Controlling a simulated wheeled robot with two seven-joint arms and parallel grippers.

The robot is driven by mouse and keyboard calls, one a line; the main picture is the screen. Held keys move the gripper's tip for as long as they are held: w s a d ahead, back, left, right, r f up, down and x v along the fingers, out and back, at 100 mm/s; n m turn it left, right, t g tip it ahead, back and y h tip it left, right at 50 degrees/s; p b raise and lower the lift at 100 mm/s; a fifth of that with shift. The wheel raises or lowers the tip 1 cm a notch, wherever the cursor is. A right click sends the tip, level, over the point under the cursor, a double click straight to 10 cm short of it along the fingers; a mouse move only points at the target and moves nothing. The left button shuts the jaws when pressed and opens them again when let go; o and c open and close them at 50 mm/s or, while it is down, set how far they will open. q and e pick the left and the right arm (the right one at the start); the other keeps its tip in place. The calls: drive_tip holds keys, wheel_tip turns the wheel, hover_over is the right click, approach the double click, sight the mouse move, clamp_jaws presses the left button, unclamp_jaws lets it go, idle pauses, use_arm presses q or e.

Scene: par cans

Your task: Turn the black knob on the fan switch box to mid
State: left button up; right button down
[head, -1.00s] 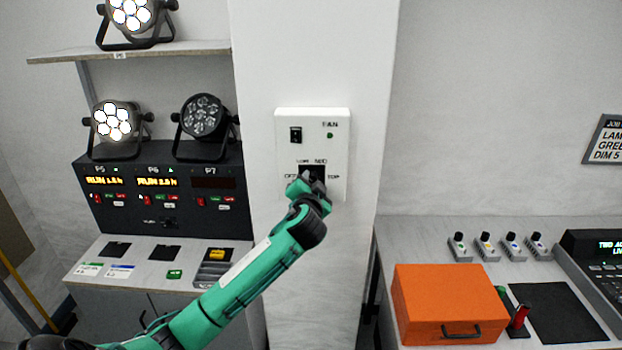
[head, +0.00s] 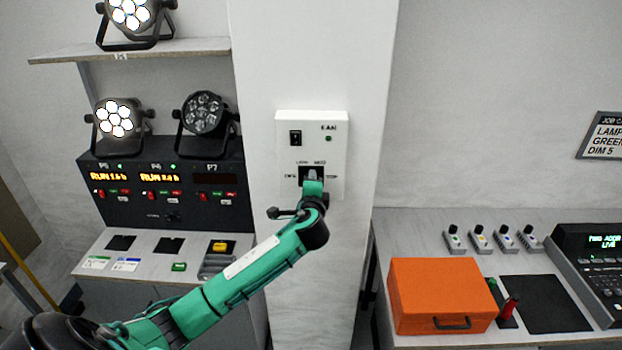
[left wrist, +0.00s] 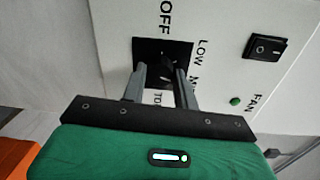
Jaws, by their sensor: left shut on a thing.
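The white fan switch box (head: 338,152) is fixed to the front of the white pillar. It has a rocker switch (head: 295,137) at its upper left, a green lamp (head: 328,139) and a dial marked OFF, LOW, MID and TOP. The black knob (left wrist: 173,72) shows between the fingers in the left wrist view; its pointer direction cannot be read. My left gripper (head: 312,176) reaches the dial from below and is shut on the knob. It also shows in the left wrist view (left wrist: 161,78), covering part of the labels. My right gripper is not in view.
Left of the pillar stand a dimmer panel (head: 165,190) and several par cans (head: 204,113). To the right, a counter holds an orange box (head: 442,290), small switches (head: 480,238) and a console (head: 597,262). The pillar around the switch box is clear.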

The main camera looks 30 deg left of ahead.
use_arm(q)
drive_tip(key=shift+m+p, duration=0.55)
drive_tip(key=shift+m, duration=0.55)
drive_tip(key=shift+f, duration=0.1)
drive_tip(key=o, duration=1)
